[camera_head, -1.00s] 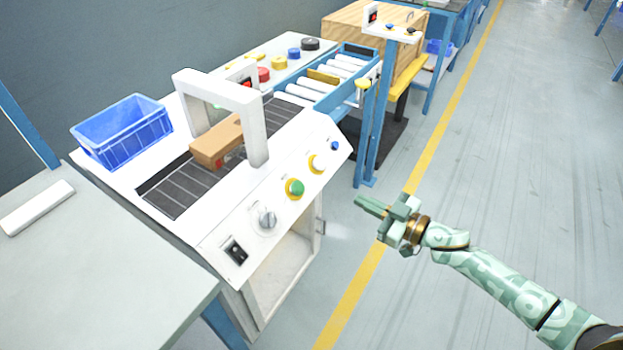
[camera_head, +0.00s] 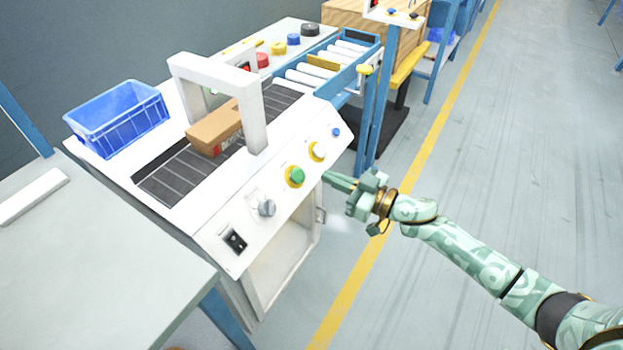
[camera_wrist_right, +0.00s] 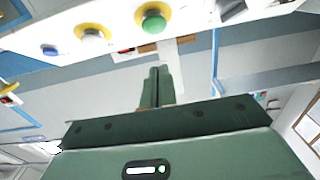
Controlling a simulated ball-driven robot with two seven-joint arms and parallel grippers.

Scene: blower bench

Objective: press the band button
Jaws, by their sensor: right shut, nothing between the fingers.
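The white machine's sloped front panel (camera_head: 222,226) carries a black rocker switch (camera_head: 235,241), a grey knob (camera_head: 266,207), a green button (camera_head: 296,176) in a yellow ring, a white button (camera_head: 318,151) in a yellow ring and a small blue button (camera_head: 336,132). I see no label saying which is the band button. My right gripper (camera_head: 328,177) is shut and empty, just right of the panel, apart from the buttons. The right wrist view shows its closed fingers (camera_wrist_right: 155,72) with the green button (camera_wrist_right: 154,18) ahead, the white one (camera_wrist_right: 92,34) to its left. My left gripper is not in view.
A white arch (camera_head: 252,120) stands over the dark belt (camera_head: 172,180), with a brown box (camera_head: 212,130) on it. A blue crate (camera_head: 118,118) stands behind. A blue post (camera_head: 374,110) stands right of the panel. The floor (camera_head: 510,180) at right is clear.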

